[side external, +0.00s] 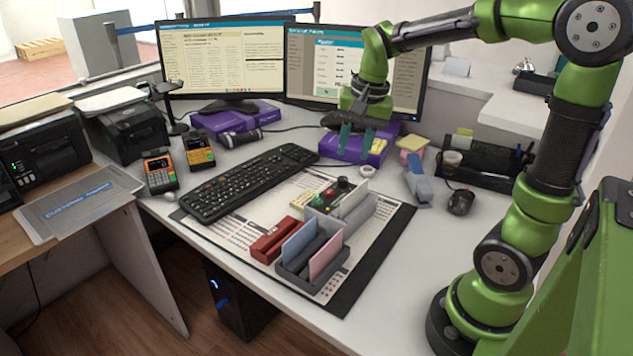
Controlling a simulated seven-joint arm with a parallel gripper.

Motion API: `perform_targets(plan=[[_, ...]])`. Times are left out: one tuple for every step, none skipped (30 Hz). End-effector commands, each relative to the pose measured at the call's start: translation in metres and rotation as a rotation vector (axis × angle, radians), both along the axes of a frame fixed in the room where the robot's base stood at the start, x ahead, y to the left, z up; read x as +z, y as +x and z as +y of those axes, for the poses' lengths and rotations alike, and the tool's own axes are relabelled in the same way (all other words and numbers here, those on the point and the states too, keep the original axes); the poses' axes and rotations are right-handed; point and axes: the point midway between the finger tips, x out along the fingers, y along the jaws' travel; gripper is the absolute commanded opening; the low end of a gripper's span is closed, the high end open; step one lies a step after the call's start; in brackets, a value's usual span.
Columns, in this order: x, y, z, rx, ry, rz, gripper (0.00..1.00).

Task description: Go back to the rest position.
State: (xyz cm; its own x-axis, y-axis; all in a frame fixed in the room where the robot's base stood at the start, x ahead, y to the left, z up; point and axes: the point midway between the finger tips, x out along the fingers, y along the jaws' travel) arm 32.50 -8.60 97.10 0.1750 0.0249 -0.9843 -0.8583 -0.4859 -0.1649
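My gripper (356,141) hangs from my green and black arm, pointing down in front of the right monitor (352,62). Its two greenish fingers stand apart, with no object visible between them. Behind and below it in the picture is the purple box (374,154) at the right monitor's foot. I cannot tell how high the fingertips are above the box, or whether they touch it.
A black keyboard (250,182) lies mid-desk. A grey divided organizer (312,252) with cards and a red stapler-like block (272,238) sit on the dark desk mat (392,255). Right are a blue-grey stapler (417,186), a mouse (461,202) and a black tray (488,165).

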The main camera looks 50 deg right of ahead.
Motion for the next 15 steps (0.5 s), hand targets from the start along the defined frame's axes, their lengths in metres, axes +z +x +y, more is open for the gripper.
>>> perform_targets(plan=[[0.004, -0.009, 0.016, 0.098, -0.009, -0.056, 0.37], [0.005, -0.014, 0.025, 0.156, -0.017, -0.089, 0.37], [0.007, -0.021, 0.036, 0.23, -0.027, -0.135, 0.37], [0.008, -0.026, 0.046, 0.287, -0.037, -0.169, 0.37], [0.009, -0.032, 0.054, 0.343, -0.049, -0.205, 0.37], [0.01, -0.041, 0.065, 0.41, -0.064, -0.252, 0.37], [0.011, -0.047, 0.074, 0.458, -0.076, -0.285, 0.37], [0.012, -0.053, 0.081, 0.5, -0.087, -0.318, 0.37], [0.012, -0.06, 0.089, 0.548, -0.103, -0.357, 0.37], [0.013, -0.065, 0.095, 0.576, -0.111, -0.384, 0.37], [0.013, -0.07, 0.099, 0.599, -0.118, -0.406, 0.37], [0.014, -0.076, 0.105, 0.62, -0.124, -0.432, 0.37], [0.014, -0.08, 0.108, 0.631, -0.126, -0.447, 0.37], [0.015, -0.083, 0.111, 0.638, -0.128, -0.46, 0.37], [0.016, -0.086, 0.114, 0.646, -0.128, -0.472, 0.37]])
